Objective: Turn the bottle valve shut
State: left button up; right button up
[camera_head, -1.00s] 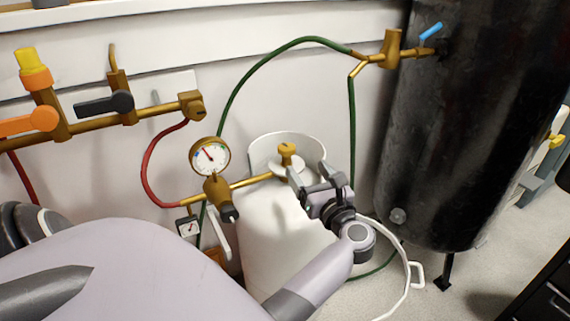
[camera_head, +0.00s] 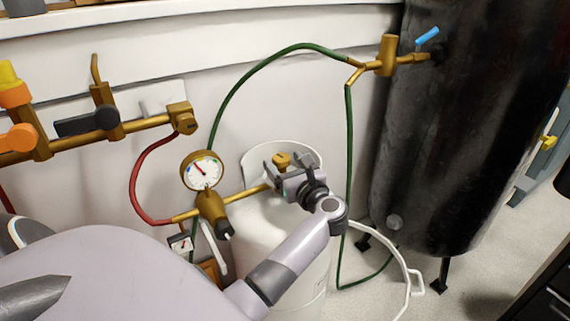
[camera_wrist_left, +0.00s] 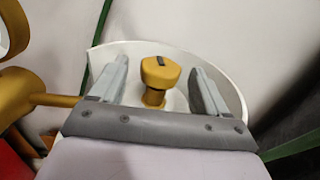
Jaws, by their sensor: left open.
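The bottle valve is a brass knob (camera_head: 281,160) on top of the white gas bottle (camera_head: 290,285), inside its open white collar. My left gripper (camera_head: 276,167) is at the knob, with its wrist on the right side of the bottle. In the left wrist view the knob (camera_wrist_left: 159,75) stands between the two fingers (camera_wrist_left: 160,83), with a visible gap on each side. The left gripper is open and holds nothing. The lower part of the valve is partly hidden by the gripper in the head view. My right gripper does not show.
A round gauge (camera_head: 202,171) and brass regulator (camera_head: 212,208) sit left of the bottle. A red hose (camera_head: 137,175) and a green hose (camera_head: 232,92) run nearby. A large black tank (camera_head: 460,140) stands at the right. A wall pipe with black (camera_head: 88,121) and orange (camera_head: 18,138) handles is at the left.

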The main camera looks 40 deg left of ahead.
pick_arm(q)
jog(key=shift+a, duration=0.15)
jog(key=c, duration=1.1)
jog(key=shift+o, duration=0.2)
